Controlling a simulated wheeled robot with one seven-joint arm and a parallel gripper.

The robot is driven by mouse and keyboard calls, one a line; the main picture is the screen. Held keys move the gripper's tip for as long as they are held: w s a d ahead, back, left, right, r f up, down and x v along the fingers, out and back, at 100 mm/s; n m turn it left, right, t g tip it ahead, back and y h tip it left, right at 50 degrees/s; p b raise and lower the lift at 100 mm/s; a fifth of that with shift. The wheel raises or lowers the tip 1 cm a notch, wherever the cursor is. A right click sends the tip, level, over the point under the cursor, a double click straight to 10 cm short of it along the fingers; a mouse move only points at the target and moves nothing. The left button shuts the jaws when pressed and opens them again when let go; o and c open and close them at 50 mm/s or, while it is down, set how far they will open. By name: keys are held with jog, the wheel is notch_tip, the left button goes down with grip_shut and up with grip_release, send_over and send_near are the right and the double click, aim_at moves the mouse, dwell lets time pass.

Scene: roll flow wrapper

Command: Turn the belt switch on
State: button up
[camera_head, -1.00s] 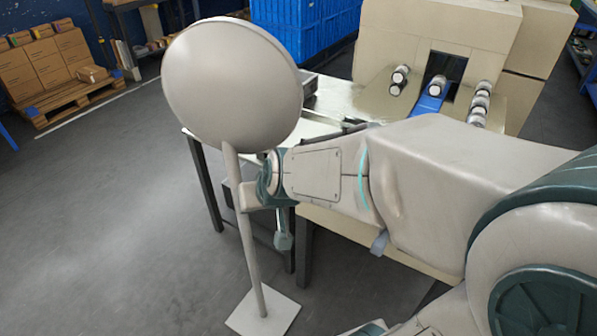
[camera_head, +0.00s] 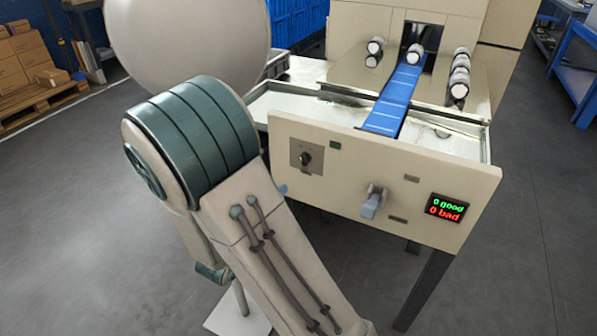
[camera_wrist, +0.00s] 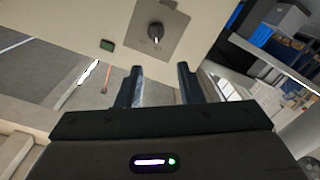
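A dark rotary knob switch (camera_head: 305,159) sits on a grey plate at the left of the machine's cream front panel (camera_head: 340,190). In the wrist view the knob (camera_wrist: 155,31) is at the top centre, beyond my fingertips. Small marks beside it are too blurred to read. My gripper (camera_wrist: 160,69) is open and empty, its two dark fingers apart and pointing toward the panel around the knob's plate. A gap appears between fingers and knob; no contact shows. In the head view my arm covers the lower left, and the gripper cannot be made out.
A small green piece (camera_head: 335,145) is near the knob. A grey lever-like part (camera_head: 373,203) juts from the panel. A display (camera_head: 446,207) reads "0 good, 0 bad". A blue belt (camera_head: 398,95) lies above. A round pale disc (camera_head: 185,40) on a stand is at left.

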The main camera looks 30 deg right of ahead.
aim_at(301, 159)
jog(key=shift+h, duration=0.3)
jog(key=b+x, duration=0.2)
jog(key=x, duration=1.1)
jog(key=shift+d, duration=0.35)
grip_shut()
